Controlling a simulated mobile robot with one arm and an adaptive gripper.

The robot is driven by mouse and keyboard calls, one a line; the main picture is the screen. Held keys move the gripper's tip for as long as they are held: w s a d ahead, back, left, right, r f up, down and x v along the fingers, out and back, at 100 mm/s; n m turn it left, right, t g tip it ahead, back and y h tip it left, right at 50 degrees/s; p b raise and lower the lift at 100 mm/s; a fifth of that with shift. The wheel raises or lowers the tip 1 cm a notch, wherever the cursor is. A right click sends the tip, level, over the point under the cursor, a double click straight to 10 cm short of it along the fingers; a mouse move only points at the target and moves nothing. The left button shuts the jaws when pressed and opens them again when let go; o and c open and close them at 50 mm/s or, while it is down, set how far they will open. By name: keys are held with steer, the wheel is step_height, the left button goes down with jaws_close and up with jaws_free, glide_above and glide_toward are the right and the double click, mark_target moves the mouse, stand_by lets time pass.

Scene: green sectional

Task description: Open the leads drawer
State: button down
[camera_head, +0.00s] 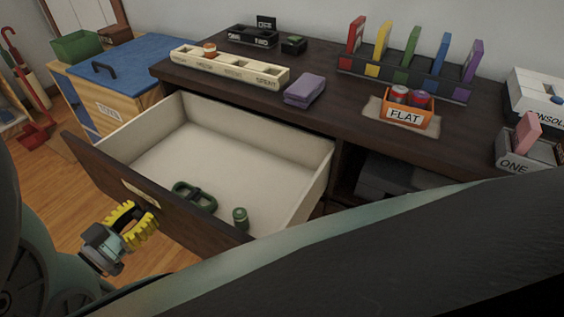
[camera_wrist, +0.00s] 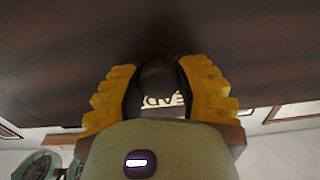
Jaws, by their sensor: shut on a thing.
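The dark wood drawer (camera_head: 190,222) stands pulled well out of the desk, its pale inside showing. A pale label (camera_head: 138,193) is on its front; part of its lettering shows in the wrist view (camera_wrist: 163,100), but I cannot read it surely. My gripper (camera_head: 140,222), with yellow ridged fingers, is at the outer face of the drawer front. In the wrist view its fingers are shut on a dark handle (camera_wrist: 157,76), which is mostly hidden. Inside the drawer lie a dark green looped item (camera_head: 194,196) and a small green cylinder (camera_head: 240,218).
The dark desk top (camera_head: 330,115) holds a cream sectioned tray (camera_head: 230,68), a purple cloth (camera_head: 304,91), an orange FLAT box (camera_head: 400,116) and a rack of coloured pieces (camera_head: 405,80). A blue-lidded wooden chest (camera_head: 120,75) stands left of the drawer. Wood floor shows at left.

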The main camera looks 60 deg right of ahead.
steer(key=c, duration=0.6)
jaws_free()
steer(key=shift+a, duration=0.1)
steer(key=a, duration=0.7)
steer(key=shift+s, duration=0.25)
steer(key=shift+a, duration=0.15)
stand_by(0.4)
